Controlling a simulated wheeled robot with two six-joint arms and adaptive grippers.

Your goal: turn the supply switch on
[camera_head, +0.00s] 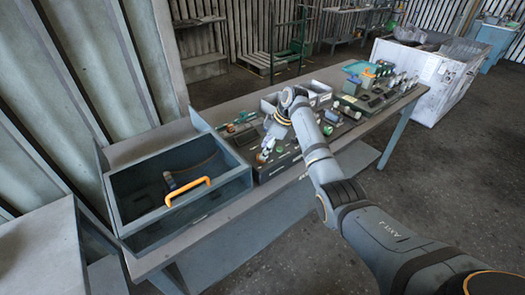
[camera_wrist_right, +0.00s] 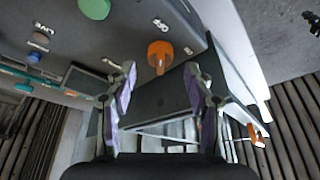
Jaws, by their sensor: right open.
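An orange knob (camera_wrist_right: 160,55), which may be the supply switch, stands out from a dark grey control panel (camera_wrist_right: 120,35) in the right wrist view. I see no contact with the knob. In the head view my right gripper (camera_head: 265,152) reaches down over the panel near the blower box. My left gripper is not in view.
A box (camera_head: 117,205) with a clear front and an orange handle (camera_head: 188,192) stands left of the panel on the bench. A green button (camera_wrist_right: 95,7) and a blue button (camera_wrist_right: 34,57) are on the panel. Trays and small parts crowd the bench's right side.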

